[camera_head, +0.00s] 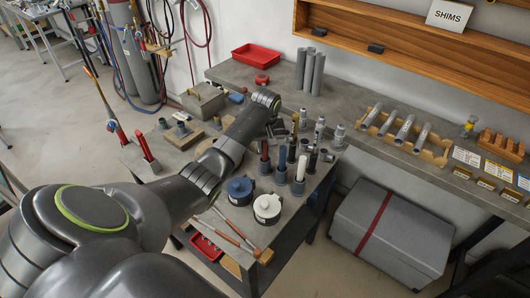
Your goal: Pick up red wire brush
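Several upright tools stand in small grey holders on the work table (294,212). One is a red-handled tool (264,150), beside a blue-handled one (282,158). Another red upright piece (146,146) stands at the table's left edge. I cannot tell which red tool is the wire brush, as bristles are too small to make out. My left arm reaches across the table from the lower left. My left gripper (279,128) is small and dark above the back of the upright tools; its fingers are not clear. My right gripper is not in view.
A blue round container (240,190) and a white one (267,208) stand near the front. A red tray (256,55) and grey cylinders sit behind. A grey case (390,235) is on the floor at right.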

